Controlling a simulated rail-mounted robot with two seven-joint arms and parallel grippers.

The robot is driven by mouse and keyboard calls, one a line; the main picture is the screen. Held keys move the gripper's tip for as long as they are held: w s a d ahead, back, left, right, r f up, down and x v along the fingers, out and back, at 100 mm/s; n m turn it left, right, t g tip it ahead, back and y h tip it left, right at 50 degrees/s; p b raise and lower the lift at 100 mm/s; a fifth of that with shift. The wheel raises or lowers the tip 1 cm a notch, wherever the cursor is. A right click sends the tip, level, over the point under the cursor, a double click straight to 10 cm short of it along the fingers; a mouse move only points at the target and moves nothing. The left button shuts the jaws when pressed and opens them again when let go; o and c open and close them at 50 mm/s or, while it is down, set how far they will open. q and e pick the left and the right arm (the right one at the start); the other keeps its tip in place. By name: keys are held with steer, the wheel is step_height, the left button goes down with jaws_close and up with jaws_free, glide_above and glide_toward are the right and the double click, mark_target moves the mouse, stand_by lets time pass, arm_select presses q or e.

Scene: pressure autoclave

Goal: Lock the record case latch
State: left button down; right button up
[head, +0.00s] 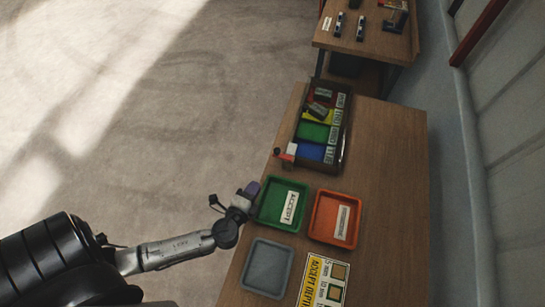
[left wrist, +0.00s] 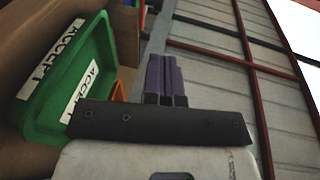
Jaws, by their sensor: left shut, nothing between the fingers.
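The record case (head: 346,140) is an open dark box on the wooden table, with red, yellow, green and blue compartments and white letter labels. A small part with a white block and a red tip (head: 288,153) sits at its near left corner; I cannot tell if this is the latch. My left gripper (head: 252,188) is at the table's left edge, beside the green tray and apart from the case. Its purple fingers (left wrist: 165,78) are together and empty in the left wrist view. My right gripper is not in view.
A green ACCEPT tray (head: 264,214) lies right beside my left gripper; it also shows in the left wrist view (left wrist: 100,50). An orange tray (head: 318,231), a grey tray (head: 268,268) and a yellow-bordered sign (head: 325,280) lie nearby. A second table (head: 375,45) stands beyond.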

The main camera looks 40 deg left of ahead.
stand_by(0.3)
arm_select(q)
steer(key=p, duration=0.2)
glide_toward(276, 153)
steer(key=x, duration=0.6)
steer(key=shift+a+r, duration=0.1)
steer(key=shift+w+a, duration=0.2)
steer(key=shift+w, duration=0.45)
steer(key=shift+f, duration=0.2)
steer(key=shift+w, duration=0.1)
